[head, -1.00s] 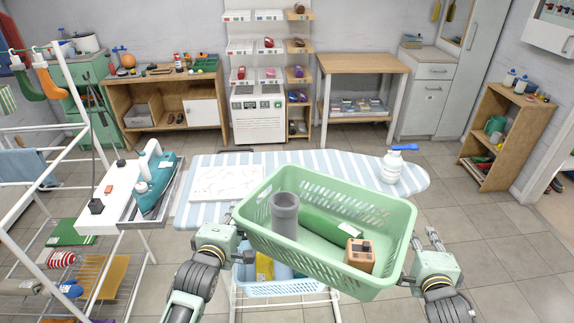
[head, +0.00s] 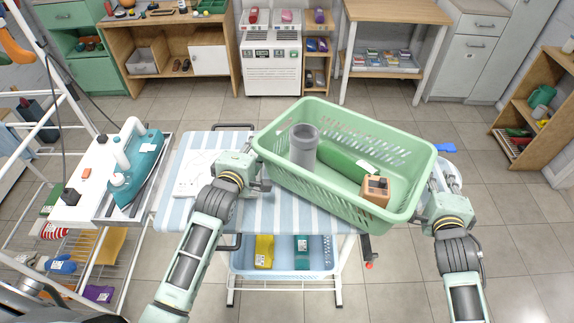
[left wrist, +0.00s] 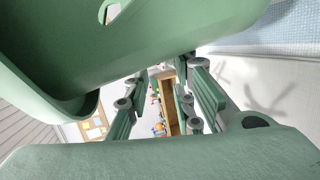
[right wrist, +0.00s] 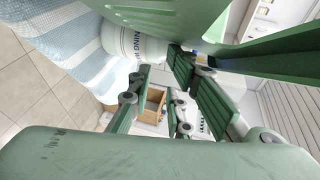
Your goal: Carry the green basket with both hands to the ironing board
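The green basket (head: 400,205) is over the right part of the blue-and-white striped ironing board (head: 270,217) in the head view. I cannot tell whether it touches the board. It holds a grey cylinder (head: 303,146), a green rolled item (head: 340,160) and a small orange-brown box (head: 375,192). My left gripper (head: 262,180) is at the basket's left end. My right gripper (head: 434,185) is at its right end. In the left wrist view (left wrist: 165,105) and the right wrist view (right wrist: 170,90) the fingers stand apart beside the basket wall, with nothing seen between them.
A white bottle (right wrist: 135,42) stands on the board close to the basket and my right gripper. A blue bin (head: 282,268) sits below the board. The floor to the right is clear.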

